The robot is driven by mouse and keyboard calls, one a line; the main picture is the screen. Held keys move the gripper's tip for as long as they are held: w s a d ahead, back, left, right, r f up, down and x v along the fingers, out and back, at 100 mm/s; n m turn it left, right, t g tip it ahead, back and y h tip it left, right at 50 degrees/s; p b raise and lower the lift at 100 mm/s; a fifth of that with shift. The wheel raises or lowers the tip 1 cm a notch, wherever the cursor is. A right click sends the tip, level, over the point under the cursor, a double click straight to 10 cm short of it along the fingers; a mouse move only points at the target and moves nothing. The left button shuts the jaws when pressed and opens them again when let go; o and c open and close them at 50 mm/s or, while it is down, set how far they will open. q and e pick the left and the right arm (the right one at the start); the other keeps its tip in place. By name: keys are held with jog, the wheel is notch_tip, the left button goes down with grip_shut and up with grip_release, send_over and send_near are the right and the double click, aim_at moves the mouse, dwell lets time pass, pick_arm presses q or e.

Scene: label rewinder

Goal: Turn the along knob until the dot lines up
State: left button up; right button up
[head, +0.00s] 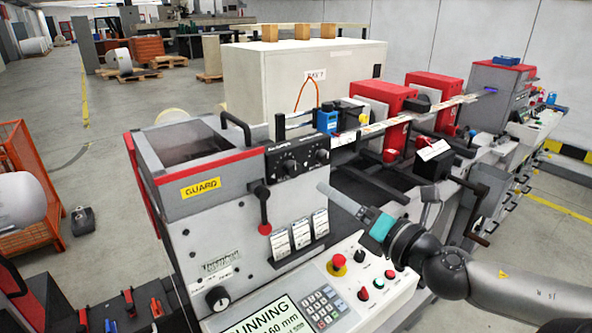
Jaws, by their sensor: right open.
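A black control panel (297,157) on the front of the label rewinder carries two round black knobs, a left knob (289,167) and a right knob (321,155). Their lettering and any dot are too small to read, so I cannot tell which is the along knob. My right gripper (326,190) reaches in from the right, below and slightly right of the panel. It is open, apart from the knobs, with nothing visible between its fingers. My left gripper is not in view.
A red-knobbed lever (264,208) stands left of my right gripper. Below is a sloping console (345,268) with a red emergency button (339,262), keypad and screen. A black hand crank (481,216) sticks out at right. Red units (437,90) stand behind along the web.

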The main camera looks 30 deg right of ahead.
jog(key=b, duration=0.2)
send_near(296, 170)
jog(key=w, duration=0.3)
jog(key=shift+w+a+b, duration=0.2)
jog(key=shift+w+b, duration=0.15)
jog(key=shift+w, duration=1)
jog(key=shift+w+a, duration=0.1)
jog(key=shift+w, duration=0.55)
jog(key=shift+w+p, duration=0.55)
jog(key=shift+w, duration=0.25)
jog(key=shift+w+a, duration=0.1)
jog(key=shift+w, duration=0.4)
grip_shut()
